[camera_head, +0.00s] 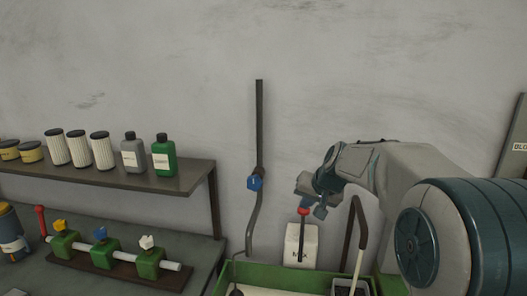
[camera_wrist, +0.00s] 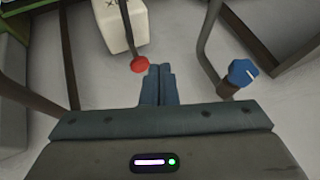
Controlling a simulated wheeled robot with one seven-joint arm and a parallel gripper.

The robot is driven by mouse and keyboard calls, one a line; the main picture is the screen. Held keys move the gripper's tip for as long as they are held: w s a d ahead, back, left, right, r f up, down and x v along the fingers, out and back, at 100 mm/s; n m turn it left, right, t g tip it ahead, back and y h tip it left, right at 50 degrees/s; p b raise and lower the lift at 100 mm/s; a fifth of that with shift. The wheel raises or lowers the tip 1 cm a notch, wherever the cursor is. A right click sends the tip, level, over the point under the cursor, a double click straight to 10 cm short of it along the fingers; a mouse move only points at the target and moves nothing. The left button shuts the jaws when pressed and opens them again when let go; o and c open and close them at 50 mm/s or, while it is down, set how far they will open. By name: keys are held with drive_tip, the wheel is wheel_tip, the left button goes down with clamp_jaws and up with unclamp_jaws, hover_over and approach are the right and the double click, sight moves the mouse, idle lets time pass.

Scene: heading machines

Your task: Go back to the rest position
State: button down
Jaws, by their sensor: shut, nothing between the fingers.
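My gripper (camera_wrist: 160,70) shows in the wrist view with its two blue-grey fingers together, shut and empty. A red knob (camera_wrist: 139,64) on a dark rod is just left of the fingertips there; I cannot tell whether they touch. In the head view my arm reaches in from the right, and my gripper (camera_head: 305,188) is just above the red knob (camera_head: 303,211). The fingers are small and partly hidden in that view. The rod stands in front of a white labelled box (camera_head: 298,247).
A pipe with a blue valve knob (camera_head: 254,183) runs up the wall left of my gripper. A shelf (camera_head: 110,176) holds filters and bottles above a bench with a valve rack (camera_head: 110,275). A green tray (camera_head: 235,275) lies below my arm. The upper wall area is clear.

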drive_tip(key=s+d+f+n+g+h, duration=0.1)
drive_tip(key=s+f, duration=0.2)
drive_tip(key=s, duration=1.2)
drive_tip(key=s+d+f+n+g+h, duration=0.1)
drive_tip(key=s+f+g+h, duration=0.1)
drive_tip(key=s, duration=1.4)
drive_tip(key=shift+d+f, duration=0.15)
drive_tip(key=shift+f, duration=0.4)
